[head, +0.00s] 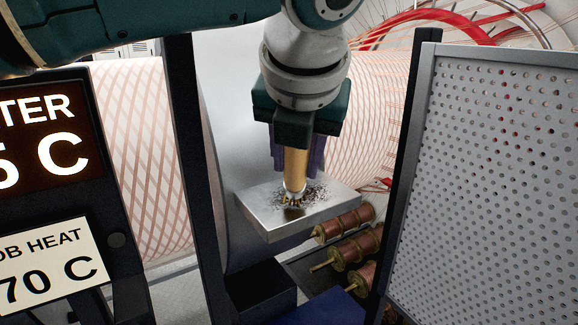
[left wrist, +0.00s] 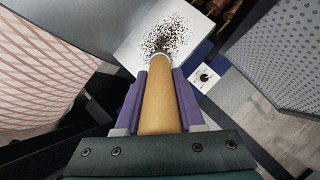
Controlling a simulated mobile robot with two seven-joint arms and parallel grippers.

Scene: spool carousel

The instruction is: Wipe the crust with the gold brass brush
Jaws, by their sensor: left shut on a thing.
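My left gripper (head: 297,150) is shut on the gold brass brush (head: 295,170), which points down with its bristles at the metal plate. In the left wrist view, the brush's gold handle (left wrist: 160,100) sits between the purple fingers of the left gripper (left wrist: 161,95). The crust (head: 318,191) is a patch of dark specks on the pale metal plate (head: 265,220). The bristles are over the crust and seem to touch it. In the left wrist view the crust (left wrist: 168,35) spreads beyond the brush's tip, which hides part of it. My right gripper is not in view.
A perforated grey panel (head: 490,180) stands close on the right. Dark posts (head: 190,150) and a sign reading 70 C (head: 50,265) are on the left. Several copper spools (head: 355,247) lie below the plate's right side. A knob (left wrist: 204,77) shows in the left wrist view.

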